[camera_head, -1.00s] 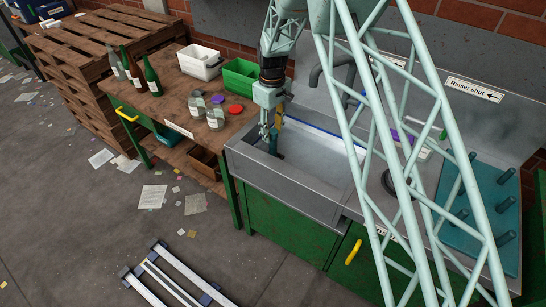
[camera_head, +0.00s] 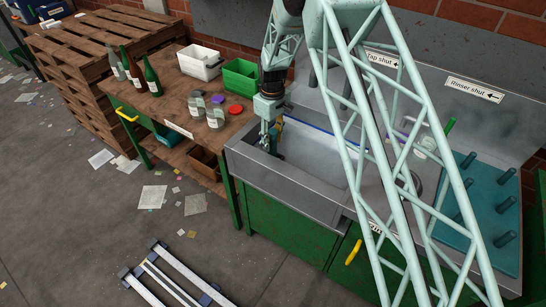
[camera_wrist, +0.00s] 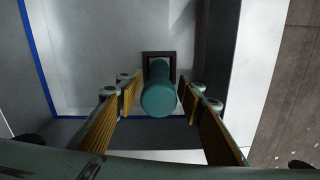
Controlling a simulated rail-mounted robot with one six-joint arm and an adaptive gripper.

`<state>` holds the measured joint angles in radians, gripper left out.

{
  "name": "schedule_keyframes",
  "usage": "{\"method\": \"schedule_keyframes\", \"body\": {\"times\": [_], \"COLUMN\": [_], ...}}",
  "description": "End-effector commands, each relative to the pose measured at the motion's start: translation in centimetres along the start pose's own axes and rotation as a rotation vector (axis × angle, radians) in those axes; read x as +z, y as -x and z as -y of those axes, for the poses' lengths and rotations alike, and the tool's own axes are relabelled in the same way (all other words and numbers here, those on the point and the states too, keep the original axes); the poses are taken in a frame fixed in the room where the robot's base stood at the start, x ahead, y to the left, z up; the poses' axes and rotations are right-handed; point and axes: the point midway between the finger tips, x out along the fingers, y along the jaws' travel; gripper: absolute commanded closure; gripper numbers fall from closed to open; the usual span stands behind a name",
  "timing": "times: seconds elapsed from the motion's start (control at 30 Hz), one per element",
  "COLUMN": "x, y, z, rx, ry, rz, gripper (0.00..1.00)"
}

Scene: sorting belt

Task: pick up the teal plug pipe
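The teal plug pipe (camera_wrist: 159,93) shows in the wrist view as a round-topped teal cylinder. It stands in a dark square fitting (camera_wrist: 147,57) on the sink floor. My gripper (camera_wrist: 160,97) is open, with one yellow-padded finger on each side of the pipe. Gaps show between the pipe and both fingers, so it is not gripped. In the head view my gripper (camera_head: 273,138) points down into the left end of the metal sink (camera_head: 310,180). The pipe is mostly hidden there by the fingers.
The sink's front wall and rim are close to my gripper. A wooden table (camera_head: 180,105) with bottles, jars, a white bin (camera_head: 200,63) and a green bin (camera_head: 240,73) stands to the left. A teal peg board (camera_head: 480,215) lies at the right.

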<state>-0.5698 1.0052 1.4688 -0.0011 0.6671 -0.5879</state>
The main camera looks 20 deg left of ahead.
Motion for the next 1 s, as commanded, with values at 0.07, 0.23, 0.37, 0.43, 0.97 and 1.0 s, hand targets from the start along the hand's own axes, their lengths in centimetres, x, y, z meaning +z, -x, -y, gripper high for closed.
{"method": "schedule_keyframes", "body": {"times": [0.07,0.23,0.37,0.43,0.97,1.0], "x": [0.1,0.2,0.2,0.2,0.2,0.2], "y": [-0.7,-2.5,-3.8,-4.2,-4.7,-4.7], "z": [0.0,-0.1,-0.1,-0.2,-0.1,-0.1], "rx": [-0.001,-0.001,0.000,0.000,0.000,0.000], "ry": [0.000,0.000,0.000,0.000,0.000,0.000], "rz": [0.001,0.001,0.001,0.000,0.000,0.000], "gripper": [0.65,0.65,0.65,0.65,0.65,0.65]}}
